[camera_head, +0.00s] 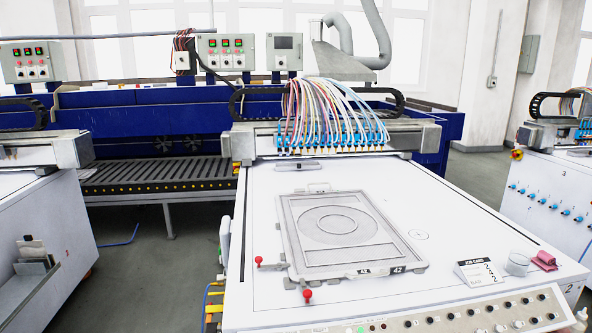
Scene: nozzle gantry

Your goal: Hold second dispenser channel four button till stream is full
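The middle machine, with a "2" on its front right corner, has a white table top (370,190) and a nozzle gantry (330,138) across its back. Many coloured hoses (325,100) run down into a row of blue valves. I see no stream below the nozzles. A sloped front panel (470,318) carries a row of dark round buttons (453,316) and small light knobs below them. The channel numbers are too small to read, so I cannot tell which button is channel four. Neither of my grippers is in view.
A grey framed plate (345,232) lies on the table, with red-knobbed clamps (307,296) at its front left. A job card (478,272), a clear cup (518,263) and a pink cloth (545,260) sit at the right. Similar machines stand at left (45,220) and right (550,190).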

